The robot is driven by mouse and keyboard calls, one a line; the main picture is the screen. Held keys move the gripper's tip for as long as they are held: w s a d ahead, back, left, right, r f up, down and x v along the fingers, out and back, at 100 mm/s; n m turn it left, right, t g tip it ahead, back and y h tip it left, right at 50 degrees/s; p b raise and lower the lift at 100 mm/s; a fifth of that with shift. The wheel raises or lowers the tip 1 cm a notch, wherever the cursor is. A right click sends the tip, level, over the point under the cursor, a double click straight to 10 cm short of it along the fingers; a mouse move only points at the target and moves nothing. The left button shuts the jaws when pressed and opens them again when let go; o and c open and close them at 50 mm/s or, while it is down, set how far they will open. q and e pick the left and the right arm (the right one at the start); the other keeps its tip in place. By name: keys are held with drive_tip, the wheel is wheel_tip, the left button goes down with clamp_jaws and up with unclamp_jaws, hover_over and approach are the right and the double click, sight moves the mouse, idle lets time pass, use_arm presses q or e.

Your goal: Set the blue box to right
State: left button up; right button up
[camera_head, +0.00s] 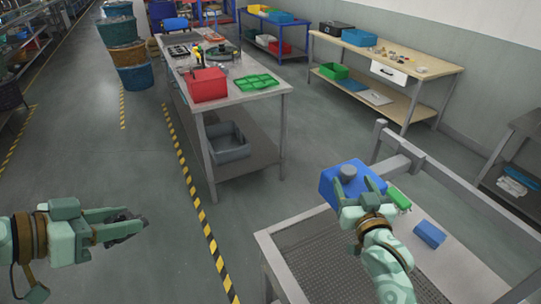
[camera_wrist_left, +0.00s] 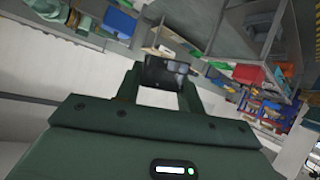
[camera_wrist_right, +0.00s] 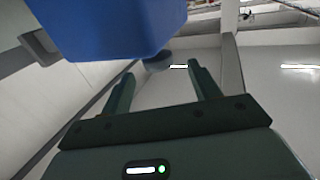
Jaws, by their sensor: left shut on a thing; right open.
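A blue box with a round grey knob (camera_head: 368,170) stands at the far edge of the metal bench, and its blue body (camera_wrist_right: 110,25) fills the upper left of the right wrist view. A smaller blue block (camera_head: 429,234) lies on the bench's pale surface to the right. My right gripper (camera_head: 357,192) is open at the near side of the knobbed box; in the right wrist view its fingers (camera_wrist_right: 163,85) are apart with nothing between them. My left gripper (camera_head: 128,225) is off to the left, shut on a dark object (camera_wrist_left: 165,72) whose shape is unclear.
The metal bench (camera_head: 262,243) has a mesh area on the left and a raised grey rail (camera_head: 440,175) behind. A green item (camera_head: 399,198) lies beside the knobbed box. A table with a red box (camera_head: 207,85) stands further back. The floor to the left is open.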

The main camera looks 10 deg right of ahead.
sight(346, 166)
use_arm(q)
drive_tip(key=shift+w+d, duration=0.15)
drive_tip(key=shift+d, duration=0.05)
use_arm(e)
drive_tip(key=w, duration=0.5)
drive_tip(key=shift+w+d+f, duration=0.1)
drive_tip(key=shift+w+d, duration=0.2)
drive_tip(key=shift+d, duration=0.05)
use_arm(q)
drive_tip(key=shift+a, duration=0.1)
use_arm(e)
drive_tip(key=shift+w, duration=0.85)
